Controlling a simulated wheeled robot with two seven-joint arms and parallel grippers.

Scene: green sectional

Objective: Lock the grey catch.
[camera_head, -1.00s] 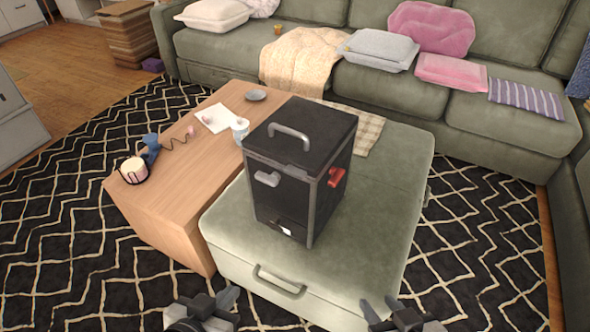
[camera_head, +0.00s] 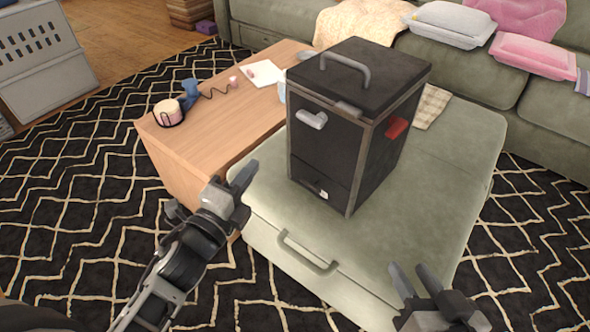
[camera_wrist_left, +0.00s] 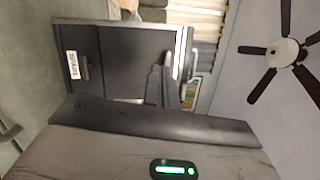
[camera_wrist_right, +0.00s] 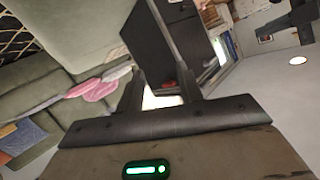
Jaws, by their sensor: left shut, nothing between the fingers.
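A black box (camera_head: 325,155) with a lid and a grey top handle stands upright on the green ottoman (camera_head: 450,170). The grey catch (camera_head: 312,119) is on its front-left face, near the top, and sticks out to the side. A red catch (camera_head: 397,129) is on its right face. My left gripper (camera_head: 243,178) is shut and empty, in front of the box, left of and lower than the grey catch, not touching it. The left wrist view shows the box's face (camera_wrist_left: 130,62), with the fingers in front of it. My right gripper (camera_head: 416,275) is open and empty, near the ottoman's front edge.
A wooden table (camera_head: 225,120) with a mug, paper and small items stands left of the ottoman. The ottoman has a front handle (camera_head: 305,258). A green sofa (camera_head: 480,75) with cushions is behind. Bare ottoman top lies right of the box.

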